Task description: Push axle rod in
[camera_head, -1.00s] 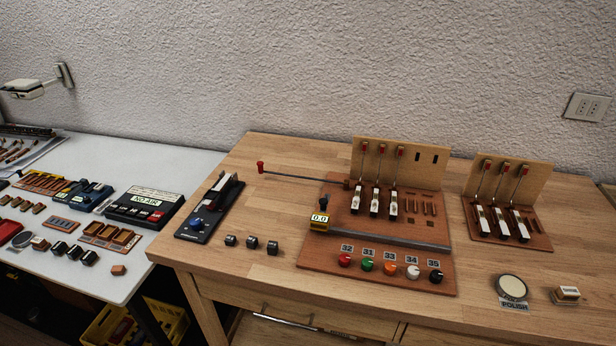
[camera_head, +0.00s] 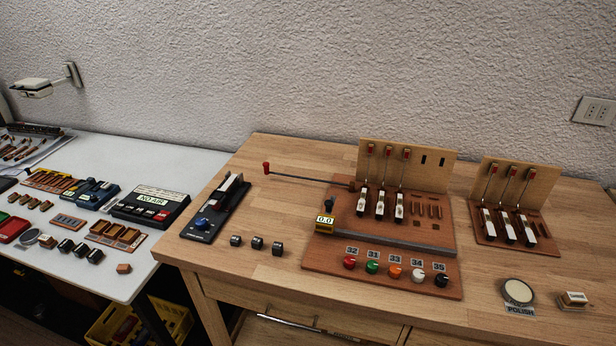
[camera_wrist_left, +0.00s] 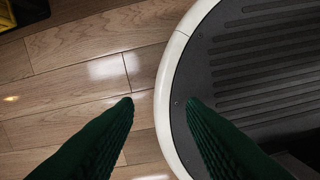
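The axle rod (camera_head: 310,178) is a thin dark rod with a red knob (camera_head: 266,168) at its left end. It lies level above the wooden table, and its right end meets the left side of the piano action stand (camera_head: 408,168) near the first hammer. Most of the rod sticks out to the left of the stand. My left gripper (camera_wrist_left: 160,100) shows in the left wrist view as two green ribbed fingers, spread apart with nothing between them, over the floor and my base. Neither gripper is in the head view.
A second hammer stand (camera_head: 515,205) is at the right. A black device (camera_head: 214,210) and several small dark blocks (camera_head: 257,243) lie left of the main stand. A white table (camera_head: 105,270) adjoins at left.

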